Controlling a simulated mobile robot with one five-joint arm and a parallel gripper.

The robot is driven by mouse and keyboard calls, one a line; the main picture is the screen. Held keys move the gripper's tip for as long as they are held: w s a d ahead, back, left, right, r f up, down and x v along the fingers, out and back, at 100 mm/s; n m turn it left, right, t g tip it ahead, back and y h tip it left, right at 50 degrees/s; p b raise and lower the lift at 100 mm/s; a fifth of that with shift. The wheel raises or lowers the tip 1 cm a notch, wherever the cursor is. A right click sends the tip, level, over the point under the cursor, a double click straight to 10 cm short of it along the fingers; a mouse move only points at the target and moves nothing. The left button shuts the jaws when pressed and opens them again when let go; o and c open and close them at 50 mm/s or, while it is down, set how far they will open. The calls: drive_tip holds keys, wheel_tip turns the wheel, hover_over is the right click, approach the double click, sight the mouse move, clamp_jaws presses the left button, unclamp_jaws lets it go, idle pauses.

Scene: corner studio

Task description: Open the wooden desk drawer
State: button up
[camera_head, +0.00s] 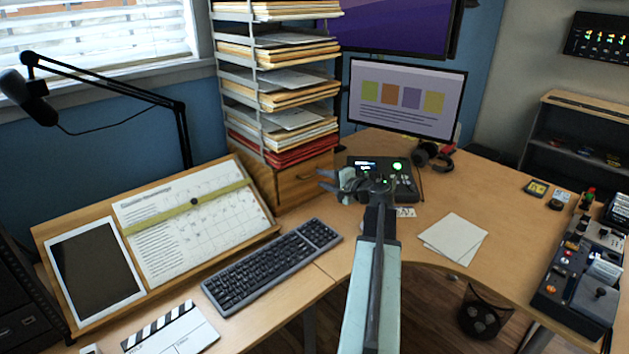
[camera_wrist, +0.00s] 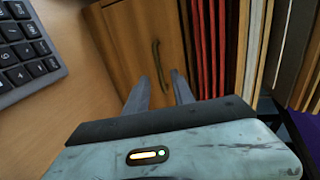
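The wooden desk drawer (camera_head: 293,189) is a small brown wooden unit under the tall stack of paper trays, and it looks shut. In the wrist view its wooden front (camera_wrist: 126,38) fills the upper middle, with a curved, dark brass-coloured handle (camera_wrist: 155,55) on it. My gripper (camera_head: 323,180) is open and empty, pointing at the drawer front from the right in the head view. In the wrist view my gripper's two fingers (camera_wrist: 159,76) are spread, with the handle lined up between their tips. I cannot tell whether they touch the front.
Red and tan folders (camera_wrist: 205,45) stack right beside the drawer front in the wrist view. A keyboard (camera_head: 272,264) lies on the desk to the left. A black device with a green light (camera_head: 400,180) sits just behind my gripper. White papers (camera_head: 453,238) lie to the right.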

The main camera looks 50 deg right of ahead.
drive_tip(key=x, duration=0.4)
drive_tip(key=shift+w+f+b, duration=0.1)
drive_tip(key=shift+w+b, duration=0.05)
drive_tip(key=shift+b, duration=0.15)
clamp_jaws()
idle(0.9)
